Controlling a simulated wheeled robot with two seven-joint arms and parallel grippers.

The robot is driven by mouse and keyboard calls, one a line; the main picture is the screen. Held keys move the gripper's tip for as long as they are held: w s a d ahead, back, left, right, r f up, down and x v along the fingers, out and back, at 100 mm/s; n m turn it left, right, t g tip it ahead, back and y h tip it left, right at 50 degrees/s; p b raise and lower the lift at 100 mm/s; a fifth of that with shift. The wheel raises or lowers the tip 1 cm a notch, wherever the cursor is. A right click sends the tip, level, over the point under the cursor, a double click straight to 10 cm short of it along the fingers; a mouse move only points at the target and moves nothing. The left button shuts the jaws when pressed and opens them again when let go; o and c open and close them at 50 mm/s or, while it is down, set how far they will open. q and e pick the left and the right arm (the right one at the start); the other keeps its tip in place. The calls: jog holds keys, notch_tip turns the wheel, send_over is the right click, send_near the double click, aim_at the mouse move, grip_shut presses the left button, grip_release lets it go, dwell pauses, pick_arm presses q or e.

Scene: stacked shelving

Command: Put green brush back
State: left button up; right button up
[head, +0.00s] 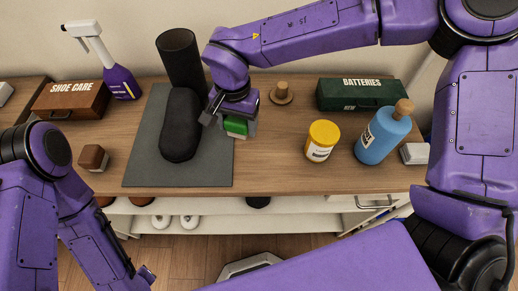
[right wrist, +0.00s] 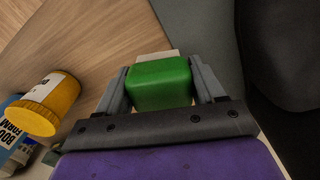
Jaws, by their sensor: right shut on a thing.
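The green brush (head: 236,126) is a green block with a pale underside. It is at the right edge of the grey mat (head: 207,172). My right gripper (head: 232,118) is shut on it from above. In the right wrist view the green brush (right wrist: 160,82) sits between the two grey fingers of my right gripper (right wrist: 160,88), its pale part showing beyond the green. Whether its underside touches the tabletop I cannot tell. My left gripper (head: 148,273) is low at the lower left, in front of the table, too small to read.
A black case (head: 180,125) lies on the mat, close left of my right gripper, with a black cylinder (head: 181,60) behind. A yellow-lidded jar (head: 322,141), blue bottle (head: 383,136) and green batteries box (head: 355,93) stand right. A brown block (head: 93,158) and shoe care box (head: 71,100) are left.

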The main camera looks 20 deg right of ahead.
jog(key=s+d+r+n+b, duration=0.15)
jog(key=s+r+n, duration=0.25)
jog(key=s+n, duration=0.9)
jog(key=s+d+r+n+b, duration=0.15)
jog(key=s+r+n, duration=0.45)
jog(key=n, duration=1.2)
jog(key=p, duration=0.4)
send_over(264, 163)
notch_tip(264, 163, down, 12)
notch_tip(264, 163, down, 3)
jog(key=shift+w+f, duration=0.1)
jog(key=shift+f, duration=0.1)
pick_arm(q)
jog(key=shift+s+r, duration=0.4)
jog(key=shift+s, duration=0.25)
jog(key=shift+f, duration=0.1)
